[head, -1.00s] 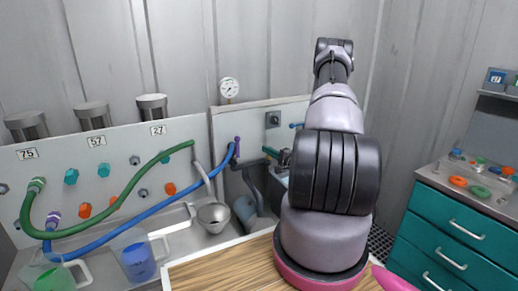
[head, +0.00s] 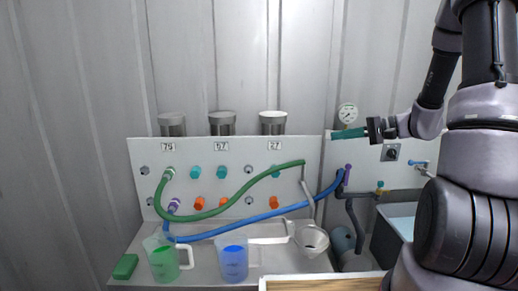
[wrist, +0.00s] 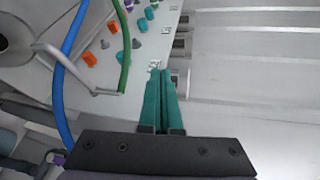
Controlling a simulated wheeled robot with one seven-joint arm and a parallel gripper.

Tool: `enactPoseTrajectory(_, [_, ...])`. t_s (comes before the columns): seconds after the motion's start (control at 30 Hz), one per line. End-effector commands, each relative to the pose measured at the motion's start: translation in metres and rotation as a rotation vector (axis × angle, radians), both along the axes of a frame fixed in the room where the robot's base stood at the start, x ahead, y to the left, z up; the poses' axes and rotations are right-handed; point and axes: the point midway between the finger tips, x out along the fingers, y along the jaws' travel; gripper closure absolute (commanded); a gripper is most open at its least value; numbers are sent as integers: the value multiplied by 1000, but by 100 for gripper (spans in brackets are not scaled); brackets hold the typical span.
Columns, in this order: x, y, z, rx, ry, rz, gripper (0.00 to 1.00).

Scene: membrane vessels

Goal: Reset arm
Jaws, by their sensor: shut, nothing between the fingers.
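My gripper (head: 348,134) has long teal fingers and is at the right in the head view, pointing left in front of the wall by the pressure gauge. In the wrist view its two fingers (wrist: 165,95) lie together, shut and empty. The fingers touch nothing that I can see. My arm rises on the right side of the head view and bends across to the gripper.
A white panel (head: 142,190) carries knobs, a green hose (head: 235,205) and a blue hose (head: 262,217). Several grey vessels (head: 222,123) stand above it. A green jug (head: 164,262), a blue jug (head: 233,262) and a funnel (head: 312,240) are below. A gauge (head: 348,114) is near the gripper.

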Motion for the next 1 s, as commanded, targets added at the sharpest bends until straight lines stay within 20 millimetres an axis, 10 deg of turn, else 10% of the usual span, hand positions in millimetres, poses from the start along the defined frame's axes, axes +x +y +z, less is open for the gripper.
enactPoseTrajectory(0.37, [-111,47,65,-491,96,200,100])
enactPoseTrajectory(1.0, [-208,7,148,-1047,-168,-170,100])
